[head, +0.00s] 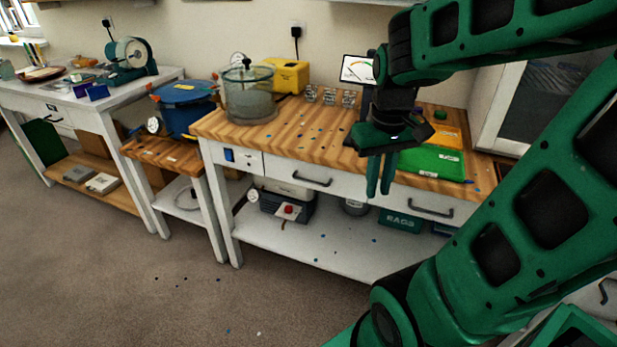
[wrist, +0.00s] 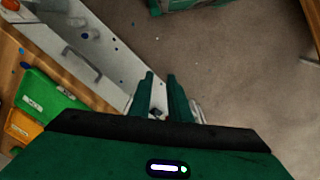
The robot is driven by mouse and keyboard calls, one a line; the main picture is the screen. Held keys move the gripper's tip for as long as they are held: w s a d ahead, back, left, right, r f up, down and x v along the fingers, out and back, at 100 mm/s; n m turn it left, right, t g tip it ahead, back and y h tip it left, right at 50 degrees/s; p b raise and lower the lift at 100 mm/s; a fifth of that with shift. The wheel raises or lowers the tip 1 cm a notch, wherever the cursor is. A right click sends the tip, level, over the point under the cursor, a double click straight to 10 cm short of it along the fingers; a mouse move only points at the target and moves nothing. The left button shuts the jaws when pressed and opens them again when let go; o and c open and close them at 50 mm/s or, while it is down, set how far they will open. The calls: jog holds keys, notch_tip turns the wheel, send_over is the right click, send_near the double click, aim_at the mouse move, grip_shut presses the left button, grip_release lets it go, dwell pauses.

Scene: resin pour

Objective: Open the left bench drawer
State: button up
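The left bench drawer (head: 290,172) is a white front under the wooden bench top, with a dark bar handle (head: 312,179). It looks closed, its front flush with the bench. The right drawer (head: 400,198) has a similar handle (head: 430,209) and also looks closed. My gripper (head: 380,192) points down in front of the bench, to the right of the left drawer's handle and apart from it. Its green fingers stand apart with a narrow empty gap, also seen in the wrist view (wrist: 162,76). The handle in the wrist view (wrist: 83,63) appears to be the right drawer's.
A green tray (head: 430,162) and an orange tray (head: 446,133) lie on the bench top, right of my gripper. A clear pot (head: 249,95) stands at its left. Below, the shelf (head: 320,237) holds a pump (head: 287,207) and a teal bin (head: 400,221). The floor in front is open.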

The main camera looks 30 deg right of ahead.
jog(key=w+d+f+n, duration=0.15)
jog(key=w+n, duration=0.45)
jog(key=w, duration=0.9)
jog(key=n+t+h, duration=0.1)
jog(key=n, duration=0.4)
send_near(309, 182)
jog(key=f, duration=0.2)
jog(key=d+f, duration=0.1)
jog(key=f, duration=0.1)
jog(key=w+f, duration=0.1)
jog(key=f, duration=0.2)
jog(key=shift+d, duration=0.25)
jog(key=shift+c, duration=0.3)
grip_shut()
